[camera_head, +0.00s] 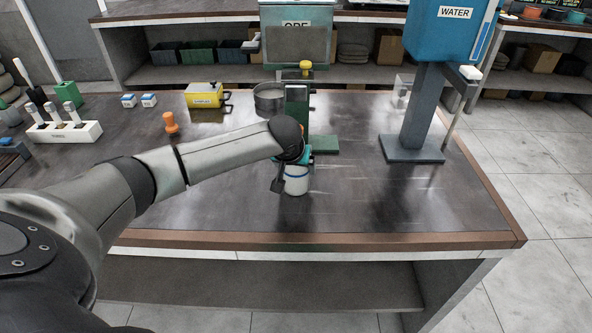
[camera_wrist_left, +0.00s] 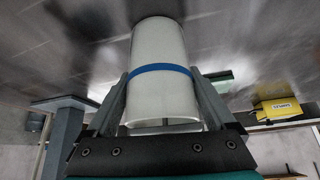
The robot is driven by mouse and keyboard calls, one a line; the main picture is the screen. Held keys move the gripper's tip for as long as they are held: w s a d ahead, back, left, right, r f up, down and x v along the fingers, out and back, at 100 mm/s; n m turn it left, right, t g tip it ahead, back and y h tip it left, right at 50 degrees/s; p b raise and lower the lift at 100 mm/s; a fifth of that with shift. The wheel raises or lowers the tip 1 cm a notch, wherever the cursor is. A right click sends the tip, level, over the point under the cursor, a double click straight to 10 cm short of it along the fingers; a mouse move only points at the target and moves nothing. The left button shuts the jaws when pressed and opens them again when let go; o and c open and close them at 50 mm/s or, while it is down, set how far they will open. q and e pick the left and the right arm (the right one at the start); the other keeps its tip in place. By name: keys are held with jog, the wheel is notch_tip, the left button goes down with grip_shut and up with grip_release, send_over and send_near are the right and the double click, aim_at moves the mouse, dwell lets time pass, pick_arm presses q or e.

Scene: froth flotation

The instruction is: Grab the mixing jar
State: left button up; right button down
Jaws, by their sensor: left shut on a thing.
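The mixing jar (camera_head: 296,182) is a white cylinder with a blue band. It stands on the dark tabletop (camera_head: 400,205) near the middle of the table in the head view. My left gripper (camera_head: 291,176) is at the jar, with its fingers on either side of it. In the left wrist view the jar (camera_wrist_left: 160,80) fills the middle, between the two grey fingers, which are shut on it. Whether the jar's base touches the table is hard to tell. My right gripper is not in view.
A green stand (camera_head: 325,143) is just behind the jar. A blue water tank (camera_head: 447,40) on a grey post stands to the right. A metal pan (camera_head: 269,105), a yellow box (camera_head: 204,100), an orange piece (camera_head: 171,124) and a white rack (camera_head: 64,132) are farther left. The front right tabletop is clear.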

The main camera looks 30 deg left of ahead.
pick_arm(q)
grip_shut()
jog(key=shift+r, duration=0.15)
jog(key=shift+r, duration=0.1)
